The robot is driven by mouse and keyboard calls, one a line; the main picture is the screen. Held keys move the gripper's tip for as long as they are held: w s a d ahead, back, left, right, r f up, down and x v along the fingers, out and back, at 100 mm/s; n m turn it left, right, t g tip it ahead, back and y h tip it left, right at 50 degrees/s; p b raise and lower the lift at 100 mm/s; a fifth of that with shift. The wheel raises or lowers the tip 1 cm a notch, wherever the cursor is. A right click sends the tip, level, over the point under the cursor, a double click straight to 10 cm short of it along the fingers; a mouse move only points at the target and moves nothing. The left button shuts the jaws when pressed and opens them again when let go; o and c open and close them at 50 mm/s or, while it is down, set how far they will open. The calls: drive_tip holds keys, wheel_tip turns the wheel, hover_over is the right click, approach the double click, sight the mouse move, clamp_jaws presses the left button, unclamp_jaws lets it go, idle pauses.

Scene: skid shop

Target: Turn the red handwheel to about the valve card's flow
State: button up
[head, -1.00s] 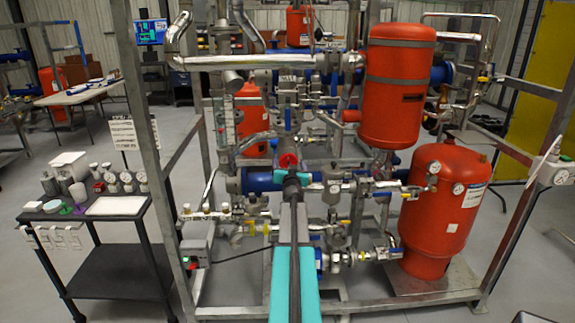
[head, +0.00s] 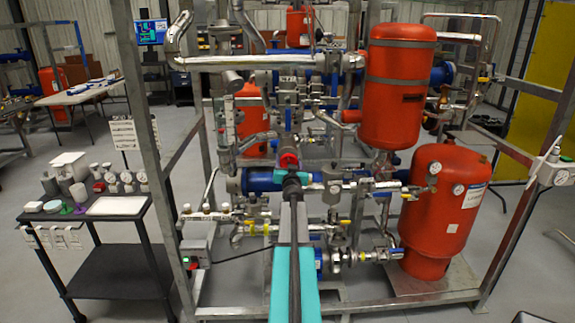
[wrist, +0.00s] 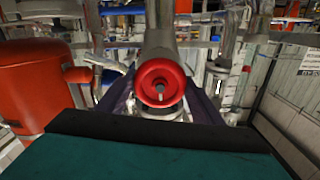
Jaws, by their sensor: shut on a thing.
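The red handwheel (head: 288,160) sits on a grey valve body in the middle of the pipe skid, just beyond the end of my arm. In the wrist view the handwheel (wrist: 161,83) faces me as a round red rim with a dark centre and a pale stem tip. My gripper (head: 290,177) reaches it from the front and is shut on it. The dark fingers (wrist: 160,108) show on both sides of the wheel; their contact points are partly hidden. A white sheet with printed lines (head: 124,132) hangs at the left; its text is too small to read.
Pipes and valves crowd around the wheel. A red tank (head: 438,212) stands at the right and another red vessel (head: 396,100) above it. A black cart (head: 118,207) with gauges and small parts stands at the left.

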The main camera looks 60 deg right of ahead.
drive_tip(key=shift+s+d+n, duration=0.1)
drive_tip(key=shift+n, duration=0.6)
drive_tip(key=o, duration=1)
drive_tip(key=shift+o, duration=0.2)
drive_tip(key=v, duration=1.3)
drive_tip(key=shift+s+a, duration=0.2)
drive_tip(key=shift+a, duration=0.2)
